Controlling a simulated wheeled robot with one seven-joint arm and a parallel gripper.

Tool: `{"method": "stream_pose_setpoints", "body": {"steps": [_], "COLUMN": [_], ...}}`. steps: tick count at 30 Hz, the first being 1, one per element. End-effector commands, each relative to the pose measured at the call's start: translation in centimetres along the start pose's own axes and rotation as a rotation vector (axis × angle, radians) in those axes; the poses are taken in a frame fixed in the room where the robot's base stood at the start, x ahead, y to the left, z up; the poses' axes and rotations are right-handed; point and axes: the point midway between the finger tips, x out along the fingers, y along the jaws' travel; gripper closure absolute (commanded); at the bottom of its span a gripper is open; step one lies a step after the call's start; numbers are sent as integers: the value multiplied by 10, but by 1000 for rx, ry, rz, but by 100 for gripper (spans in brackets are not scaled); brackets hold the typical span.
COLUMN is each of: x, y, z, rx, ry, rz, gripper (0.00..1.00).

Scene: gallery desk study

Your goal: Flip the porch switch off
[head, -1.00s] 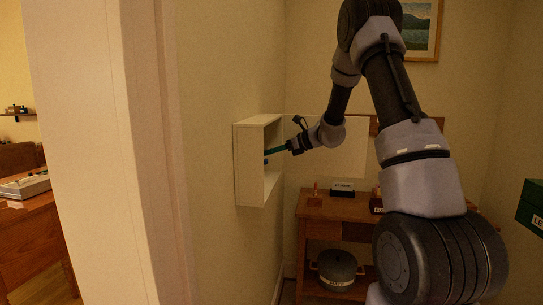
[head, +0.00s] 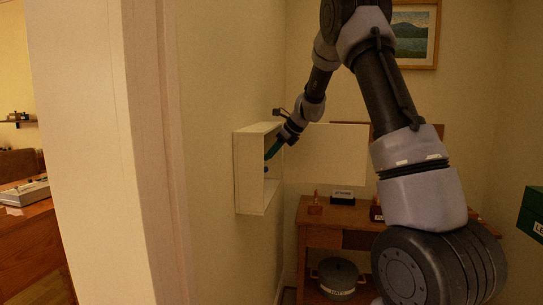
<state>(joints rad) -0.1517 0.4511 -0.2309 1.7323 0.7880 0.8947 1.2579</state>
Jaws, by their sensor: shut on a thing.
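A shallow white box (head: 243,183) is fixed to the left wall, its open side facing right. A pale panel (head: 328,153) stands out beside it, like an open door. My gripper (head: 268,156) reaches into the box from the upper right, tilted down, its narrow teal end inside. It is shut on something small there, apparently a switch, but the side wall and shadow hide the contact. A small blue spot (head: 266,169) shows just below the tip. Switch labels and positions cannot be made out, so I cannot tell which is the porch switch.
A wooden desk (head: 350,240) stands at the back with small labelled items on top and a grey pot (head: 338,277) below. A green box (head: 531,214) is at the right edge. A door frame (head: 95,150) stands close on the left. A picture (head: 415,35) hangs behind my arm.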

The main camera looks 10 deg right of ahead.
Motion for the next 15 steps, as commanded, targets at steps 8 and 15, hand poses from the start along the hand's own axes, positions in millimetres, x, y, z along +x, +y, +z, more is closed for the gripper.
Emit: {"method": "stream_pose_setpoints", "body": {"steps": [8, 15], "x": [-1, 0], "y": [-1, 0], "z": [0, 0], "rx": [-1, -1], "ry": [0, 0], "rz": [-2, -1], "gripper": [100, 44]}}
